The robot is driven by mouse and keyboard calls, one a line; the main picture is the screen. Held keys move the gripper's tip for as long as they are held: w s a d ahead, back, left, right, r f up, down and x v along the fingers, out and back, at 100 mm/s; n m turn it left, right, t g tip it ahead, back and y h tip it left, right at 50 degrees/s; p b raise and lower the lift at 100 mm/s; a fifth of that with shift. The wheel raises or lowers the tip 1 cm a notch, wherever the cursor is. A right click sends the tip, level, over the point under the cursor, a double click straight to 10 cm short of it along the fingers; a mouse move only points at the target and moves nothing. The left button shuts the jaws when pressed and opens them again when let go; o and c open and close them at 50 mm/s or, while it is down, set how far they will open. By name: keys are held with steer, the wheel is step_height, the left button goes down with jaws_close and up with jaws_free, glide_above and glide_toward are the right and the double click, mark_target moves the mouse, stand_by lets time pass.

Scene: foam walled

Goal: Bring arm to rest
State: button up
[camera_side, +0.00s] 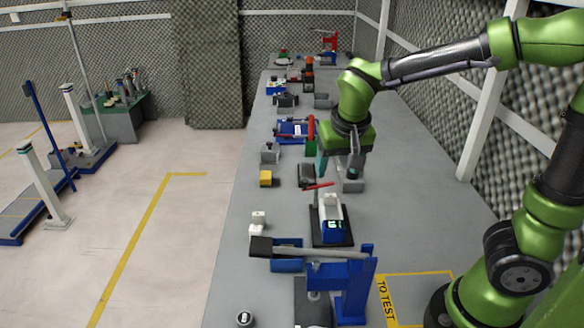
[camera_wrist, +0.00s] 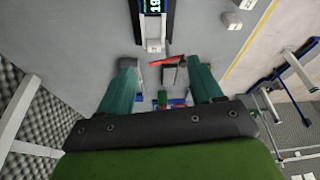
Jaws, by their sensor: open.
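My gripper (camera_side: 338,172) hangs over the grey bench (camera_side: 400,215), pointing down, at the end of my green arm. In the wrist view, my gripper (camera_wrist: 160,77) shows two teal fingers spread apart, with nothing visible between their tips. Below and ahead of it stands a white device with a blue display (camera_side: 332,228) on a dark base. The device's display also shows in the wrist view (camera_wrist: 152,7). A red-handled part (camera_side: 319,186) lies close below the fingers; whether they touch anything is not clear.
A blue stand with a grey bar (camera_side: 357,285) is at the near end. Several devices line the bench beyond.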

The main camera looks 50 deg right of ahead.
steer(key=s+a+r+n+t+y, duration=0.1)
steer(key=s+r+t+y, duration=0.1)
steer(key=s, duration=0.3)
steer(key=s+a+r+n+t+y, duration=0.1)
steer(key=s+a+r+t+y, duration=0.1)
steer(key=s, duration=0.3)
steer(key=shift+s+a+r+n, duration=0.25)
steer(key=shift+s+r+n, duration=0.05)
steer(key=shift+r+n, duration=0.1)
